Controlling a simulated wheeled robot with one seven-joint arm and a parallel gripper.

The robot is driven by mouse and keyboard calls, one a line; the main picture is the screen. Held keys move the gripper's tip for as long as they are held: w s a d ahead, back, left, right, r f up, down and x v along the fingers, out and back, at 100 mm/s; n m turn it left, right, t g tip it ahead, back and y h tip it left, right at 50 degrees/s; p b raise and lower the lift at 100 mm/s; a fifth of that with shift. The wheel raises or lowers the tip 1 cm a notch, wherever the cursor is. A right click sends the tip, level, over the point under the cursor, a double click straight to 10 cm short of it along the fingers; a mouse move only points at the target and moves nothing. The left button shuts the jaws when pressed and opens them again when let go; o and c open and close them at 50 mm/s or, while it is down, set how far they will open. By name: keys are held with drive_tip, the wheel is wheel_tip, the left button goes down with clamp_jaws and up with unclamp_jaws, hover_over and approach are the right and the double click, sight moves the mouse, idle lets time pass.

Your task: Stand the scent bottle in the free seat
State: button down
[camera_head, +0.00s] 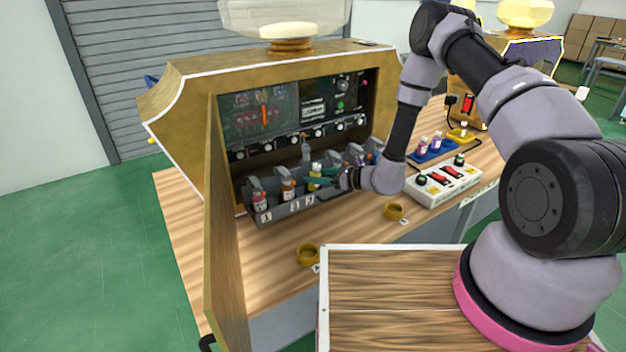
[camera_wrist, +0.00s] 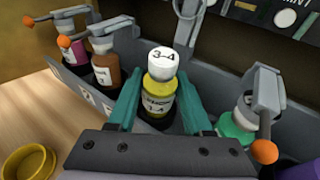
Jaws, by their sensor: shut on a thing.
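The scent bottle (camera_wrist: 158,96) is yellow with a white cap marked "3-4". It stands in a dark round seat of the grey rack (camera_wrist: 72,82), between a brown bottle and a green one. My gripper (camera_wrist: 160,105) has its green fingers on either side of the yellow bottle, shut on it. In the head view my gripper (camera_head: 328,177) reaches into the open cabinet from the right, at the yellow bottle (camera_head: 315,176). The bottle looks upright. Its base is partly hidden by the gripper, so I cannot tell whether it is fully seated.
A brown bottle (camera_wrist: 107,68) and a magenta bottle (camera_wrist: 73,48) stand to the left under grey levers with orange knobs. A green bottle (camera_wrist: 237,125) stands to the right. Yellow rings (camera_head: 308,254) lie on the table in front. The open cabinet door (camera_head: 222,240) stands at the left.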

drive_tip(key=shift+w+a+r+g+h, duration=0.1)
drive_tip(key=shift+a+r+g+h, duration=0.1)
drive_tip(key=shift+a+g+h, duration=0.3)
drive_tip(key=shift+d+f+h, duration=0.15)
drive_tip(key=shift+f+h, duration=0.15)
drive_tip(key=shift+f, duration=0.6)
drive_tip(key=shift+f, duration=0.1)
drive_tip(key=shift+c, duration=1.6)
unclamp_jaws()
